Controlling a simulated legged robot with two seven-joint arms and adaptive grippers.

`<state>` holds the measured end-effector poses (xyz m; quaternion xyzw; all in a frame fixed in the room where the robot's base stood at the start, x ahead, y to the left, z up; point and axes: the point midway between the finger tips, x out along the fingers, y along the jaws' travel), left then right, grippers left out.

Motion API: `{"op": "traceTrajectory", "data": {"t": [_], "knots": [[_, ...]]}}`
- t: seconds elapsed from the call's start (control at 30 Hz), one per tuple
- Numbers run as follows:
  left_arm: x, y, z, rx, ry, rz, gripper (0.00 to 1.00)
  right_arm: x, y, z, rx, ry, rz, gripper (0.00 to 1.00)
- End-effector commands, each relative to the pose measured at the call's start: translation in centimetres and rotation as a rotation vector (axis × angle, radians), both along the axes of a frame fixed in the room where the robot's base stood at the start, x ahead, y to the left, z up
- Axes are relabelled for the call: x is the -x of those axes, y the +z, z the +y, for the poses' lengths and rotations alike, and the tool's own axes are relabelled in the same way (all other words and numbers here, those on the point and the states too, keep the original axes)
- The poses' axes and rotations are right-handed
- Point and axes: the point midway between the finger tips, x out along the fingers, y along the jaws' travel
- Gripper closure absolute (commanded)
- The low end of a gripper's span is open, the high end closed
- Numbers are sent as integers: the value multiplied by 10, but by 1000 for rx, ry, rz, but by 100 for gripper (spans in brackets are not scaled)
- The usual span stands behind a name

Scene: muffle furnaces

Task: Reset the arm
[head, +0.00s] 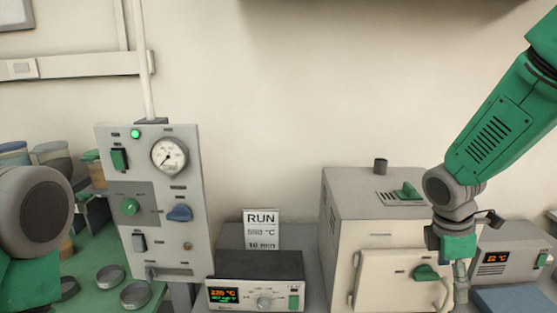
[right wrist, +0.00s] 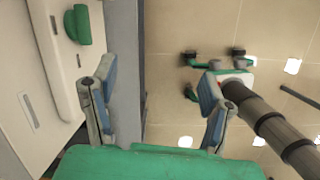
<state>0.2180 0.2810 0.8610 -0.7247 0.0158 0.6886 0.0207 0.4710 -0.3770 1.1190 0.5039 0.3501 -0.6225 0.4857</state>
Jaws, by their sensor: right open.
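My right arm comes in from the upper right of the head view. Its gripper (head: 460,285) points down in front of the right part of the cream muffle furnace (head: 345,210), close to the green door handle (head: 424,272). In the right wrist view the two fingers (right wrist: 150,100) stand wide apart with nothing between them. The furnace front shows there at the left, with a green handle (right wrist: 78,25) beside the left finger, apart from it. Of my left arm only a grey joint and a green part show at the left edge of the head view; its gripper is out of frame.
A panel with a gauge (head: 169,156) stands left of centre. A controller (head: 255,282) with a lit display and a RUN card (head: 262,230) are beside the furnace. A second unit (head: 508,262) is right of my gripper. Dishes (head: 135,294) lie on the green surface.

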Motion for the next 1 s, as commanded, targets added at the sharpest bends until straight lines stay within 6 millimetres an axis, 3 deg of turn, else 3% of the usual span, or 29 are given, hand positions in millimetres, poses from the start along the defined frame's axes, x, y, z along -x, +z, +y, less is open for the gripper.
{"op": "traceTrajectory", "data": {"t": [0.03, 0.17, 0.27, 0.4, 0.5, 0.6, 0.7, 0.8, 1.0], "knots": [[0, -11, 0, 0, 0, 1, 100, 7, -30, 7, -19, -30, 0, 31], [1, -32, 0, 0, 0, 1, 100, 26, -105, 27, -82, -149, -24, 31], [1, -53, 0, 0, 0, 1, 100, 55, -176, 47, -138, -295, -47, 31], [1, -85, 0, 0, 0, 1, 100, 108, -269, 72, -204, -539, -81, 31], [1, -108, 0, 0, 0, 1, 100, 154, -327, 85, -230, -738, -108, 31], [1, -129, 0, 0, 0, 1, 100, 198, -371, 92, -239, -929, -141, 31], [1, -144, 0, 0, 0, 1, 100, 232, -397, 95, -238, -1079, -176, 31], [1, -151, 0, 0, 0, 1, 100, 250, -408, 96, -235, -1169, -204, 31], [1, -151, 0, 0, 0, 1, 100, 258, -409, 95, -237, -1218, -224, 31]]}}
